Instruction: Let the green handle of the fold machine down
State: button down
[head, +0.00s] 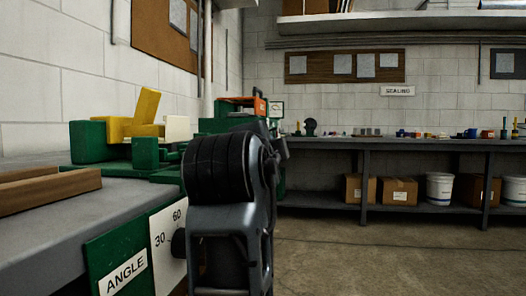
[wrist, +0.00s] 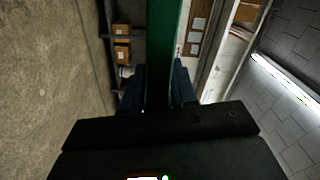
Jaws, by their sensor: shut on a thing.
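The green handle (wrist: 165,45) runs down the middle of the wrist view as a long bar. My gripper (wrist: 157,88) is shut on it, with one dark finger on each side. In the head view my dark arm stands in front, and the gripper and its hold on the handle are hidden behind it. The fold machine shows at the left of the head view, with an ANGLE plate (head: 120,274) and a dial face (head: 166,238) marked 30 and 60. I cannot tell the handle's exact angle.
A grey bench (head: 60,225) at the left carries brown wooden strips (head: 45,190), green blocks (head: 88,142) and yellow pieces (head: 147,106). A long back bench (head: 420,144) holds small items, with boxes and buckets below. The floor (head: 400,255) at the right is clear.

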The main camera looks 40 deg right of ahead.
jog(key=shift+w+a+f, duration=0.15)
jog(key=shift+f, duration=0.35)
jog(key=c, duration=1)
grip_release()
jog(key=shift+r, duration=0.15)
jog(key=shift+s+a, duration=0.2)
jog(key=shift+a, duration=0.05)
jog(key=p+v, duration=0.1)
jog(key=v, duration=0.6)
jog(key=shift+s, duration=0.15)
